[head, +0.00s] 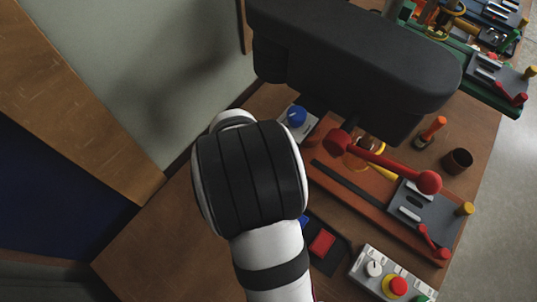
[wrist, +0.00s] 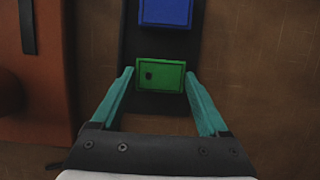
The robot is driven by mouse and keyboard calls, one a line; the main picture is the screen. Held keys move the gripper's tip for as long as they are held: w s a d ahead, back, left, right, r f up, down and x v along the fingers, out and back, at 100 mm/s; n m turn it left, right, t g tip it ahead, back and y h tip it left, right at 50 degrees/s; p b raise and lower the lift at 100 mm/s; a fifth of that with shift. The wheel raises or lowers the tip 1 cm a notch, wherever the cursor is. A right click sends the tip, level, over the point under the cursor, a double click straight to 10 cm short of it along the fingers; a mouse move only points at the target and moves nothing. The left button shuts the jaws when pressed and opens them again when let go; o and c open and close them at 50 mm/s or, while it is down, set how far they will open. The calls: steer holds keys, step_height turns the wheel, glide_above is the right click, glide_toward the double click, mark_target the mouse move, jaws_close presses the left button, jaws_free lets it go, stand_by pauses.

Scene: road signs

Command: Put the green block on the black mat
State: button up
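In the wrist view, the green block (wrist: 158,77) lies flat, between the tips of my gripper (wrist: 159,74). The two teal fingers stand apart on either side of it, with a narrow dark gap at the left finger and almost none at the right. It appears to rest on the black mat (wrist: 128,38), a dark strip running under it. The mat also shows in the head view (head: 338,255). In the head view my arm hides the green block and my gripper.
A blue block (wrist: 165,12) lies on the mat above the green one. In the head view, a red block (head: 322,243) and part of a blue block (head: 304,222) show there. A brown-red board (head: 365,205) with a red-handled tool (head: 385,162) and a button box (head: 385,278) stand nearby.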

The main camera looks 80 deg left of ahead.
steer(key=shift+o, duration=1.4)
steer(key=shift+r, duration=0.1)
steer(key=v, duration=1.2)
